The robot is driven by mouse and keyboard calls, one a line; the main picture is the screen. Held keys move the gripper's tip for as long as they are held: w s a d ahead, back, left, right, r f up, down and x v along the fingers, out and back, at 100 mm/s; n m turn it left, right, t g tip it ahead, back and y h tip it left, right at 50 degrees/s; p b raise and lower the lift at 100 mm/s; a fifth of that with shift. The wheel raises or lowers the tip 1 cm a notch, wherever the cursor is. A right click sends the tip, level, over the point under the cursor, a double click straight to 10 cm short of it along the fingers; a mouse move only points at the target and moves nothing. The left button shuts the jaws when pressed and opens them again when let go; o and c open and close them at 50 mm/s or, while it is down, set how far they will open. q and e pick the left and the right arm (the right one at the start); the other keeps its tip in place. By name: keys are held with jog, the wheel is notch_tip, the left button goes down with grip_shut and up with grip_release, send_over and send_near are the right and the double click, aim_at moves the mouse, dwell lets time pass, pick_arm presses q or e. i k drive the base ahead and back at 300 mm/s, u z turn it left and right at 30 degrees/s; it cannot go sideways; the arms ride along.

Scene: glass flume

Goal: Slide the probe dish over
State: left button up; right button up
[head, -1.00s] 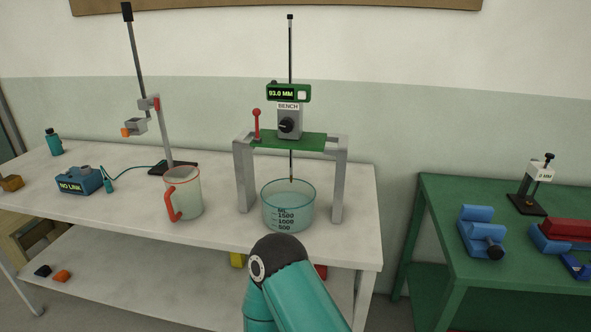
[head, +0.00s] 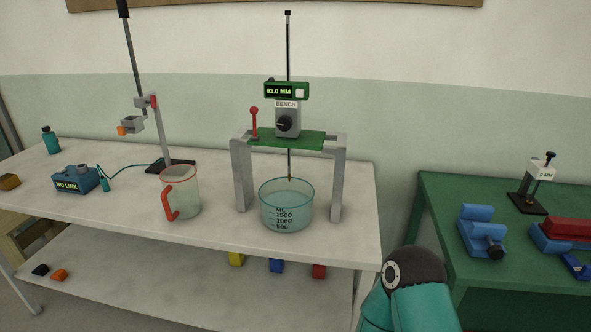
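The probe dish (head: 286,208) is a clear round glass vessel with a teal rim and volume marks reading 1500, 1000 and 500. It stands on the white table under the green bridge (head: 290,139) of a gauge stand, between its two grey legs. A thin probe rod (head: 290,165) hangs from the gauge, its tip around the height of the dish's rim. The gauge display (head: 286,91) reads 93.0 MM. A teal and black link of my arm shows at the bottom right, but neither gripper is in view.
A clear jug with a red handle (head: 180,191) stands left of the dish. A clamp stand (head: 163,130) and a blue NO LINK box (head: 75,180) are farther left. Colored blocks lie on the lower shelf (head: 180,290). A green table (head: 450,200) stands right, across a gap.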

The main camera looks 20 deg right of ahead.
aim_at(286, 208)
jog(key=z, duration=0.1)
jog(key=i, duration=1)
jog(key=u, duration=0.1)
